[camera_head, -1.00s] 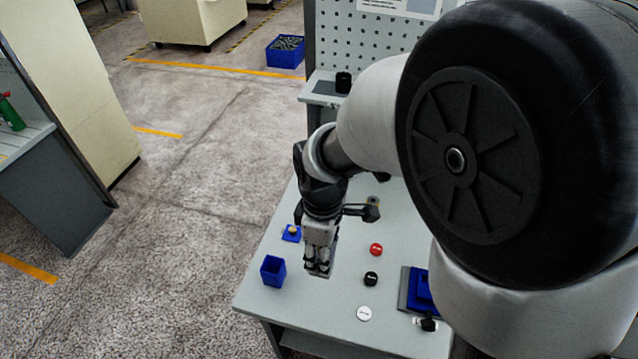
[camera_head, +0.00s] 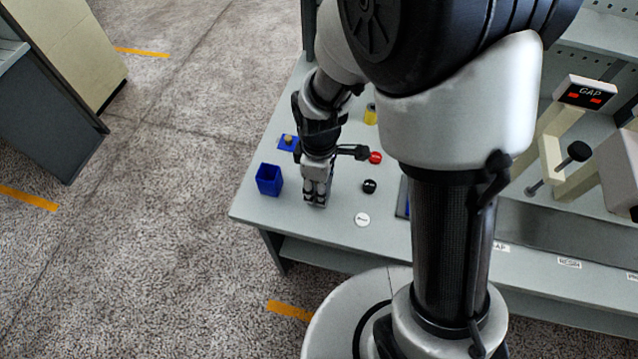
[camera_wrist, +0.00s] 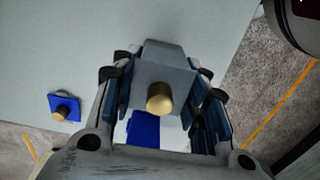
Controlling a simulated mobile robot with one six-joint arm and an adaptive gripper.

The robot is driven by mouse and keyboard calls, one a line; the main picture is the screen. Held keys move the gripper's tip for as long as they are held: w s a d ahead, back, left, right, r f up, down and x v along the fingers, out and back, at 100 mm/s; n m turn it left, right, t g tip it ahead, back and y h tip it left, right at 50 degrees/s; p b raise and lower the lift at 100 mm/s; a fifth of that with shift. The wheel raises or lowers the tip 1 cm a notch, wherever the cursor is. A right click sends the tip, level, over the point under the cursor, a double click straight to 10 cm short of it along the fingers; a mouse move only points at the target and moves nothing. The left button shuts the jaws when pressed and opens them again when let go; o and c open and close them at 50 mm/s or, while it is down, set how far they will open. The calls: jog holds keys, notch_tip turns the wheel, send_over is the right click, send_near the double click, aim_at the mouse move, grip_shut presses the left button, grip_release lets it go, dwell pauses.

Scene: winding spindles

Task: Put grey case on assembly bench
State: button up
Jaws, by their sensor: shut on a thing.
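My gripper (camera_head: 316,200) is low over the light grey bench top (camera_head: 330,228) in the head view, pointing down. In the wrist view my gripper (camera_wrist: 160,100) is shut on the grey case (camera_wrist: 168,62), a grey block with a brass knob (camera_wrist: 160,97). A finger stands on each side of it. In the head view the case is mostly hidden by the fingers. I cannot tell whether its underside touches the bench top.
A blue open bin (camera_head: 269,180) stands left of my gripper. A blue plate with a brass knob (camera_head: 288,142) lies behind it. Red (camera_head: 375,157), black (camera_head: 369,186) and white (camera_head: 362,219) round pieces lie to the right. Bare bench top lies in front.

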jog(key=shift+f, duration=0.2)
jog(key=o, duration=1.3)
